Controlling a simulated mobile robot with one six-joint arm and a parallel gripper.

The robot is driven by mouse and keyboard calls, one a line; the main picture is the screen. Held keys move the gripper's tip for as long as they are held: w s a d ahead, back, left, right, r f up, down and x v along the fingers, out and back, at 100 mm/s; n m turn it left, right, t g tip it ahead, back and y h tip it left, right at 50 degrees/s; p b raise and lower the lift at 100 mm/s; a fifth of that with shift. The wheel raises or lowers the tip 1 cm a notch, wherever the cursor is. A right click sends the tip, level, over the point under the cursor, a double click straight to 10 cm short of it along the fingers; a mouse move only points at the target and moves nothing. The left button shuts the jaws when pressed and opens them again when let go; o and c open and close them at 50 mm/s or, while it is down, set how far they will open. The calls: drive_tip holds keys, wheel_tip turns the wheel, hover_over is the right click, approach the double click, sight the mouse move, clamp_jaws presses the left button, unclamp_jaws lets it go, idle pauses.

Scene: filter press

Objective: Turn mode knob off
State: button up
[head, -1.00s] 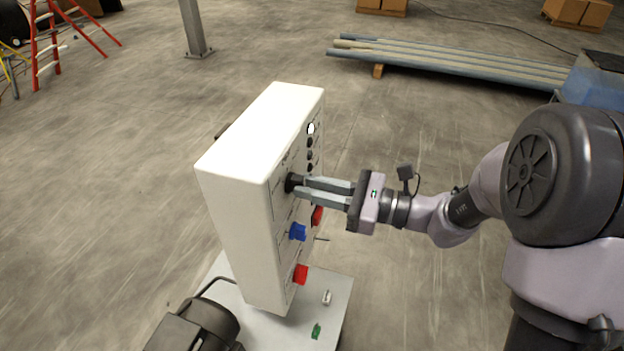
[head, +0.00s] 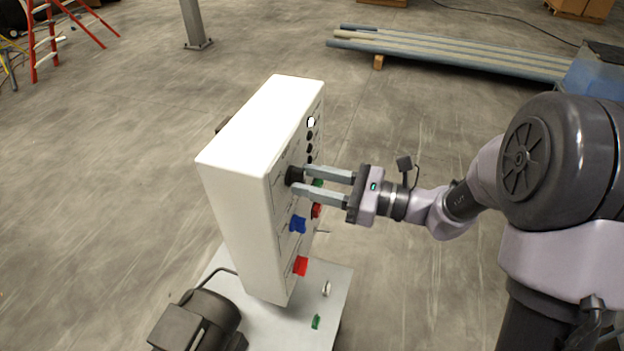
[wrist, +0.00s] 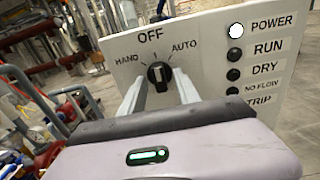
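The mode knob (wrist: 159,75) is a black rotary knob on the panel of a white control box (head: 240,185). In the wrist view its white pointer line stands about upright, toward the OFF label (wrist: 150,36), between HAND (wrist: 126,61) and AUTO (wrist: 184,47). The knob also shows in the head view (head: 294,175). My gripper (head: 312,180) is open, with its fingertips on either side of the knob and a visible gap between fingers and knob. Its fingers also show in the wrist view (wrist: 159,92).
A blue knob (head: 298,224), a red knob (head: 300,266) and a red button (head: 316,210) sit lower on the panel. Indicator lamps, with POWER (wrist: 236,30) lit white, are to the right. A motor (head: 200,322) stands beside the box. Open floor surrounds it.

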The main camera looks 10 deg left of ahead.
idle(0.3)
drive_tip(key=s+d, duration=0.1)
drive_tip(key=d, duration=1.6)
drive_tip(key=shift+s+d+b, duration=0.2)
drive_tip(key=shift+b, duration=0.1)
